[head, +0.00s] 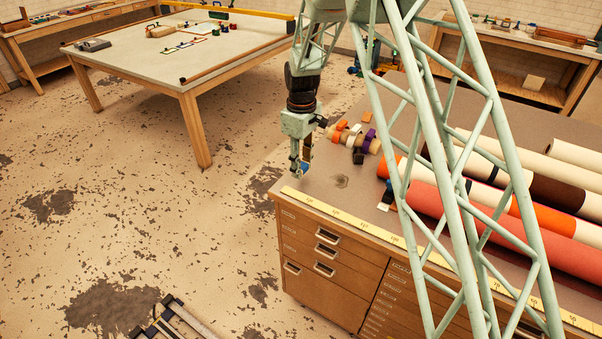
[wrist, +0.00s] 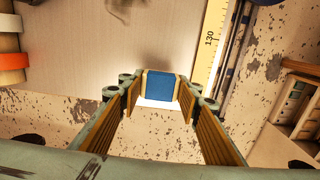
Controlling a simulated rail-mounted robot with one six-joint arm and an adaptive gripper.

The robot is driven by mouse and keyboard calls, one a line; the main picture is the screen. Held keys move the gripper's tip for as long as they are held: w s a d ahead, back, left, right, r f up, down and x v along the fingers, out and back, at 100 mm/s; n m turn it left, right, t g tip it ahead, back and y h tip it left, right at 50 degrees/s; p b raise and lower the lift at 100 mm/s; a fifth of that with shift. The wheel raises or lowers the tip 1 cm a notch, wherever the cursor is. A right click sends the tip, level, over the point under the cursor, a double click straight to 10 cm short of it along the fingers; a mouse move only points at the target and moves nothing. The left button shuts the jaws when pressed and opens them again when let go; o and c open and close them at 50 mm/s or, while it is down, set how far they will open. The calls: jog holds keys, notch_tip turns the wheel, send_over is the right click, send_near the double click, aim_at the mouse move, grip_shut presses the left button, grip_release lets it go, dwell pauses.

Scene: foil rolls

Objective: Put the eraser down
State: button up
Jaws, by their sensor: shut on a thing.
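A blue eraser (wrist: 160,88) with a pale lower edge sits between the fingertips of my gripper (wrist: 161,90) in the wrist view. The jaws are shut on it from both sides. In the head view my gripper (head: 300,168) points down at the left corner of the drawer cabinet's top (head: 330,187), and a small blue bit of the eraser (head: 306,168) shows at its tips. In the wrist view the eraser overlaps the cabinet top's end edge, with floor showing below. I cannot tell whether it touches the top. A shadow lies just beyond it.
A yellow measuring strip (head: 350,217) runs along the cabinet's front edge. A rack with orange, white and purple pieces (head: 355,138) stands close behind my gripper. Large rolls (head: 500,213) cover the right side. The top between strip and rack is mostly bare, with a dark stain (head: 341,181).

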jog(key=shift+w+a, duration=0.1)
jog(key=shift+w, duration=0.15)
jog(key=shift+f, duration=1.75)
jog(key=shift+f, duration=0.2)
jog(key=o, duration=0.9)
jog(key=shift+r, duration=0.2)
jog(key=shift+r, duration=5.95)
